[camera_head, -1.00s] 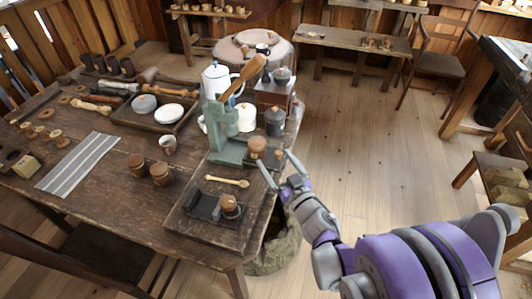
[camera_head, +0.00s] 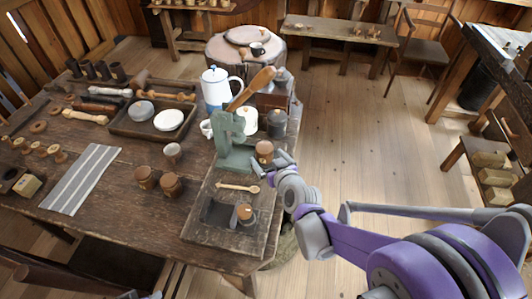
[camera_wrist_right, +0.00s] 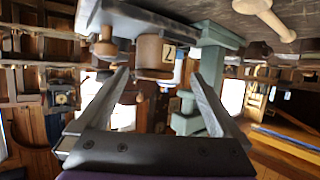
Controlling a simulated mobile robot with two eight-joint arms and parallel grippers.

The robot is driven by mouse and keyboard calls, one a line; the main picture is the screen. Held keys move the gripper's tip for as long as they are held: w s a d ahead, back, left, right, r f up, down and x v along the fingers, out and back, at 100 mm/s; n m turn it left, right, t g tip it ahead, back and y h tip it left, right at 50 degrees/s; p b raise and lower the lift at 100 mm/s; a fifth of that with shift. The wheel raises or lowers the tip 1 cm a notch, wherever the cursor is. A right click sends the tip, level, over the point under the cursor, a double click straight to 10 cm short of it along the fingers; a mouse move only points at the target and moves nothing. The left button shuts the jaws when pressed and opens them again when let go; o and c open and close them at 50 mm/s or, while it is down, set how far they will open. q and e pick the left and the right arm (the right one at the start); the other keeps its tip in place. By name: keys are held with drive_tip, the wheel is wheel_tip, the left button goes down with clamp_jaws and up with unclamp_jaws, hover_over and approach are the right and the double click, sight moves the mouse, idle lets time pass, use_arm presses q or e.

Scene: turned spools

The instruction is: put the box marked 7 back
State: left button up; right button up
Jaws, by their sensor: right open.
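A round wooden lidded box (camera_head: 264,151) stands beside the green press on the near right of the table. My right gripper (camera_head: 271,162) is open at this box, reaching in from the right. In the right wrist view, a wooden box (camera_wrist_right: 154,56) with a pale label shows between the tips of my right gripper (camera_wrist_right: 158,72); its mark looks like a 2. I cannot tell whether the fingers touch it. Other round boxes stand on the table (camera_head: 146,178) (camera_head: 171,186), and a smaller one (camera_head: 245,214) sits at the board's recess. No 7 can be read. My left gripper is out of view.
The green press (camera_head: 231,158) with its wooden lever stands close left of my right gripper. A dark canister (camera_head: 276,123) and white-blue coffee pot (camera_head: 216,90) stand behind. Open floor lies right of the table.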

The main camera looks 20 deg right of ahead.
sight(266, 156)
drive_tip(key=x, duration=0.3)
drive_tip(key=shift+d+b+x, duration=0.15)
drive_tip(key=shift+b+x, duration=0.05)
drive_tip(key=shift+x, duration=1.2)
drive_tip(key=shift+d+b+x, duration=0.15)
drive_tip(key=shift+x, duration=1.25)
drive_tip(key=shift+s+f, duration=0.15)
drive_tip(key=c, duration=1.5)
drive_tip(key=shift+r, duration=0.65)
wheel_tip(266, 156, up, 3)
drive_tip(key=shift+f+p, duration=0.25)
drive_tip(key=shift+p, duration=0.2)
drive_tip(key=s, duration=1.2)
drive_tip(key=s+a, duration=0.1)
drive_tip(key=s, duration=0.5)
drive_tip(key=shift+f+p, duration=0.15)
drive_tip(key=shift+p, duration=0.15)
